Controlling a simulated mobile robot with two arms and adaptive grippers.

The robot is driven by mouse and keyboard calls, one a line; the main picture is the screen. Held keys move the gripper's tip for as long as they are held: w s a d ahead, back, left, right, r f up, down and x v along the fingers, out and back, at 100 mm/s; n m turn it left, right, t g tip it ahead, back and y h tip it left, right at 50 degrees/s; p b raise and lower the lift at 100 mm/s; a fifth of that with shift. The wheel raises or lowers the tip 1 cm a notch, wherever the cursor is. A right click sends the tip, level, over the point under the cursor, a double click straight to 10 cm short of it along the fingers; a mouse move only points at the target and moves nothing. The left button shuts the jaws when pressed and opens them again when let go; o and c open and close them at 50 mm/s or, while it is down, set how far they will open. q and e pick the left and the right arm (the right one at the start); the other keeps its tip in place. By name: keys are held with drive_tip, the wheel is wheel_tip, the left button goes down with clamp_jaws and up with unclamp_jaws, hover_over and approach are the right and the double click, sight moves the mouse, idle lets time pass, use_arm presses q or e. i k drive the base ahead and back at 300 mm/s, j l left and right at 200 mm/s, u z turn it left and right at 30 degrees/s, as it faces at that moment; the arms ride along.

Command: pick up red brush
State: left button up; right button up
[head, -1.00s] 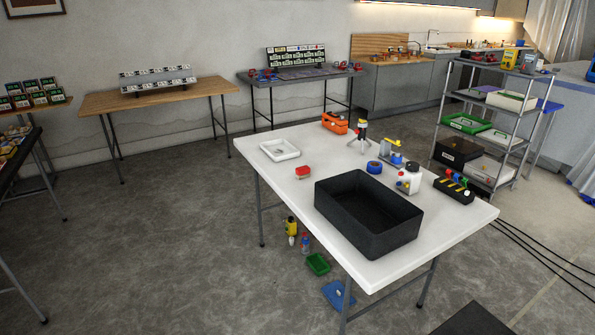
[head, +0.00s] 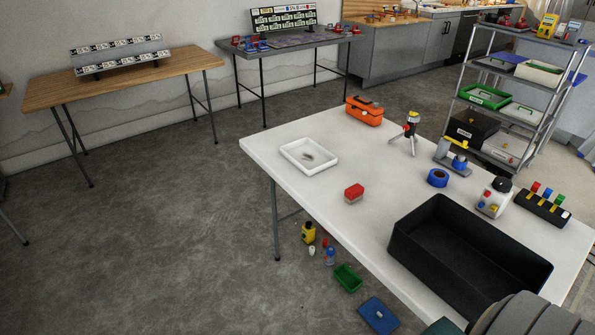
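A small red block-like item (head: 353,191) with a paler lower edge lies on the white table (head: 330,230), left of the black bin. It may be the red brush, but its bristles cannot be made out at this size. Nothing touches it. Neither of my grippers shows in the head view. A grey rounded part, probably my own arm, enters at the bottom right over the table's near side.
A large black bin (head: 400,255) fills the near right of the table. A white tray (head: 290,150), orange toolbox (head: 364,112), blue tape roll (head: 437,178) and white bottle (head: 494,199) stand around. A green bin (head: 347,278) and blue item (head: 378,314) lie on the floor.

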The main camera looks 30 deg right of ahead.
sight(353, 193)
drive_tip(key=i+j+z, duration=0.1)
drive_tip(key=i+z, duration=0.2)
drive_tip(key=i, duration=0.2)
drive_tip(key=i+j+z, duration=0.2)
drive_tip(key=i+z, duration=0.15)
drive_tip(key=i, duration=0.2)
